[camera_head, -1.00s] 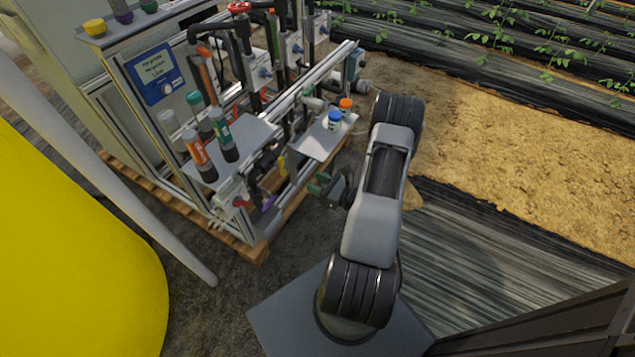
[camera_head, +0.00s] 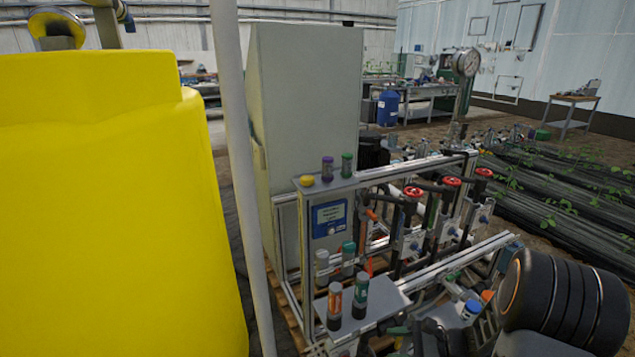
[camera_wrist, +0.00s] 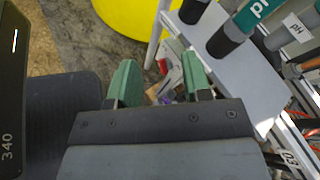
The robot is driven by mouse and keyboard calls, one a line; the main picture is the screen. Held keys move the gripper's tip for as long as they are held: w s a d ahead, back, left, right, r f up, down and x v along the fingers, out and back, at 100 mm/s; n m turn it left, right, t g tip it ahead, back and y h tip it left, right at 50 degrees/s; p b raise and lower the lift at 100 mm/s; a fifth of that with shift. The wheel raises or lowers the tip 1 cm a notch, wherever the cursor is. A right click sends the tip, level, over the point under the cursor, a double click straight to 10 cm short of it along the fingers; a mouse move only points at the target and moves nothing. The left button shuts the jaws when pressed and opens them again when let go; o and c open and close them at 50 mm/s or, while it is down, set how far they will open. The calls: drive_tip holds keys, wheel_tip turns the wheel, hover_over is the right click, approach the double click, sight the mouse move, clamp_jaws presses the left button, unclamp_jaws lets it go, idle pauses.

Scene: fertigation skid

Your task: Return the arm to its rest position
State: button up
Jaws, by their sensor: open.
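My gripper (camera_wrist: 161,85) shows in the wrist view with two green fingers spread apart and nothing between them. It is beside the skid's lower front, left of the grey shelf (camera_wrist: 262,88) that carries the pH probe (camera_wrist: 250,18). In the head view, my arm's dark ribbed joint is at the lower right, in front of the skid frame (camera_head: 375,180). Most of the arm is below the picture, and the fingers cannot be made out there.
A yellow tank (camera_head: 110,220) fills the left, with a pale pole (camera_head: 240,170) beside it. Several probes, including an orange-labelled one (camera_head: 334,305), stand on the skid's shelf. Red-handled valves (camera_head: 452,182) rise behind. Black-covered plant rows (camera_head: 560,200) lie to the right.

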drive_tip(key=s+r+n+h+p, duration=0.2)
drive_tip(key=r+n+h+p, duration=0.2)
drive_tip(key=r, duration=0.6)
drive_tip(key=s+a+r+n+h+p, duration=0.1)
drive_tip(key=s+r+n+h+p, duration=0.2)
drive_tip(key=r, duration=0.7)
drive_tip(key=s+a+r+n+h+p, duration=0.1)
drive_tip(key=s+r+n+h+p, duration=0.2)
drive_tip(key=r+n+h+p, duration=0.3)
wheel_tip(320, 180, up, 5)
drive_tip(key=n+p, duration=0.2)
drive_tip(key=n, duration=0.1)
drive_tip(key=shift+s+a+n+p, duration=0.15)
drive_tip(key=shift+a+n+p, duration=0.05)
drive_tip(key=shift+n+p, duration=0.2)
drive_tip(key=shift+d+r, duration=0.1)
drive_tip(key=shift+c, duration=0.2)
